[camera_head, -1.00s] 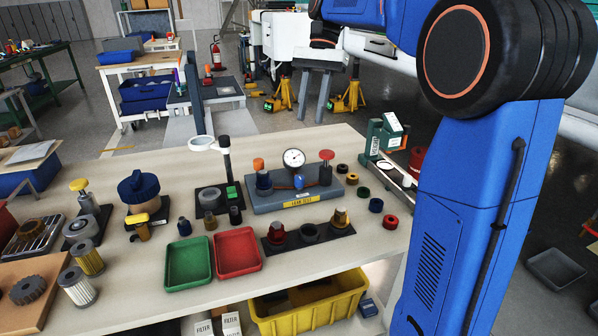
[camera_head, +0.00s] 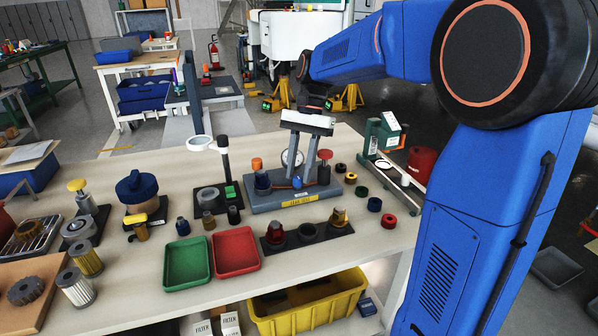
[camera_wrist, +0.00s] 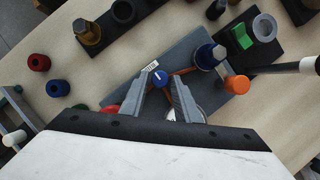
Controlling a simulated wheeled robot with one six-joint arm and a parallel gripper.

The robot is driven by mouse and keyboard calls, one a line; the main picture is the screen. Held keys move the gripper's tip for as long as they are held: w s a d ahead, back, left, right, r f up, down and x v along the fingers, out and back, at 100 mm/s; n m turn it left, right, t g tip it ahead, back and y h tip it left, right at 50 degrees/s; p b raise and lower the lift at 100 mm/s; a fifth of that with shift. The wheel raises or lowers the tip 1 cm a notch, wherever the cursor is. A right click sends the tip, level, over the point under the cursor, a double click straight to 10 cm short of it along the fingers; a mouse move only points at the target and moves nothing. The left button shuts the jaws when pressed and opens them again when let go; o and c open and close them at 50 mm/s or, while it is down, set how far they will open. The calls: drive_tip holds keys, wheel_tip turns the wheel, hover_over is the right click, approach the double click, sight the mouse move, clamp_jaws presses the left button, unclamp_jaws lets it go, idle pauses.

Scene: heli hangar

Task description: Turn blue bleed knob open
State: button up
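The blue bleed knob (camera_head: 298,182) is a small round knob at the front middle of the grey leak test block (camera_head: 264,202). In the wrist view the knob (camera_wrist: 160,78), with a white mark on top, shows between my fingertips. My gripper (camera_head: 304,164) points down over the block with its fingers apart and empty; in the wrist view the gripper (camera_wrist: 162,72) is also open. From the head the fingertips appear slightly above the knob; I cannot tell exact height. The dial gauge (camera_head: 289,158) is partly hidden behind my fingers.
In front are a black holder (camera_head: 331,236), a red tray (camera_head: 235,250) and a green tray (camera_head: 187,262). Several coloured rings lie to the right.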

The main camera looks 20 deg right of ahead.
drive_tip(key=shift+s+f, duration=0.1)
drive_tip(key=shift+f, duration=0.2)
drive_tip(key=shift+c, duration=0.6)
drive_tip(key=shift+a, duration=0.1)
clamp_jaws()
